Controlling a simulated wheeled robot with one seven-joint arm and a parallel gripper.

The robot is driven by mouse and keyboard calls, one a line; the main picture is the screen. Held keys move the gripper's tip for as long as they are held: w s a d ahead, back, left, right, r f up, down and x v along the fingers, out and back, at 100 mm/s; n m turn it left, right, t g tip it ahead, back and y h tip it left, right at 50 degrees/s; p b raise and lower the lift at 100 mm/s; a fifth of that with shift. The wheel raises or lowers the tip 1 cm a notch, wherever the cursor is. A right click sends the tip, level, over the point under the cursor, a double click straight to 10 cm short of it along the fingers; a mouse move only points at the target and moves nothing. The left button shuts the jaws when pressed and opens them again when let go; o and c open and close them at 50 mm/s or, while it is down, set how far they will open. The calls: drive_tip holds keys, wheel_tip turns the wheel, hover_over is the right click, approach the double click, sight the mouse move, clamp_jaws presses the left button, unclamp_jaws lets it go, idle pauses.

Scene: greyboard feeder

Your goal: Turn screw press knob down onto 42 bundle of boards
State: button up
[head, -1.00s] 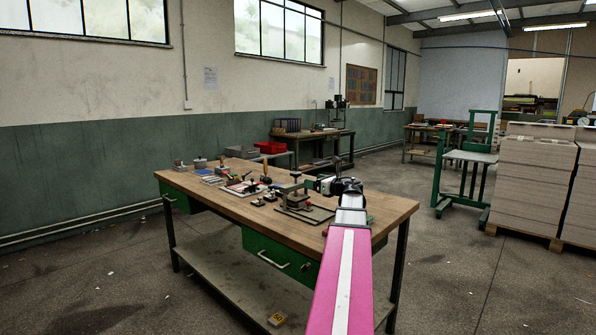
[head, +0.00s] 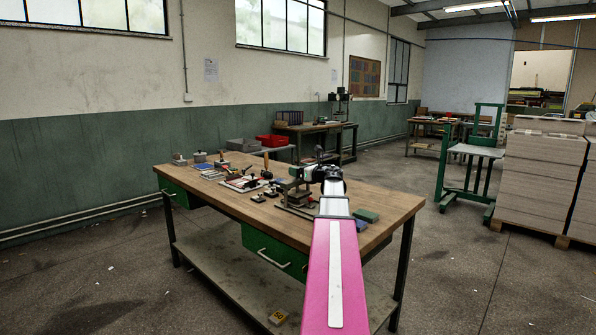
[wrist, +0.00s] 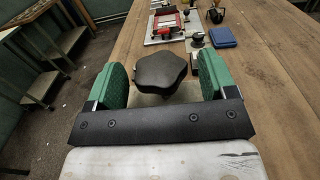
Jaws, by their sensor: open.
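The black star-shaped knob (wrist: 160,72) of the screw press shows in the middle of the wrist view. My gripper (wrist: 162,80) is open, with a green pad on either side of the knob. A gap shows at each side, so the pads do not visibly squeeze it. In the head view, the screw press (head: 296,198) stands near the front of the wooden bench (head: 225,208), and my gripper (head: 302,172) is at its top. My arm partly covers the press there. I cannot make out the 42 bundle of boards under the press.
In the wrist view, a red-framed tool (wrist: 166,27), a dark blue block (wrist: 222,37) and small black-handled tools lie beyond the knob. Green blocks (head: 366,216) lie right of my arm. The bench's right end is mostly bare.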

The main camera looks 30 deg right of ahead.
drive_tip(key=shift+w+a, duration=0.2)
drive_tip(key=shift+w, duration=0.25)
drive_tip(key=c, duration=0.9)
drive_tip(key=shift+c, duration=0.2)
drive_tip(key=shift+a+m+h, duration=0.1)
drive_tip(key=shift+m+h, duration=0.2)
drive_tip(key=shift+h, duration=0.1)
drive_tip(key=m+h, duration=0.1)
drive_tip(key=h, duration=0.1)
drive_tip(key=m+t+h, duration=0.1)
drive_tip(key=m+h, duration=0.1)
drive_tip(key=h, duration=0.1)
drive_tip(key=shift+s+a+m+h, duration=0.1)
drive_tip(key=shift+a+m+h, duration=0.05)
drive_tip(key=shift+m+h, duration=1.15)
drive_tip(key=shift+h, duration=0.6)
drive_tip(key=shift+m+g+h, duration=0.4)
drive_tip(key=shift+m+h, duration=0.5)
drive_tip(key=shift+h, duration=0.4)
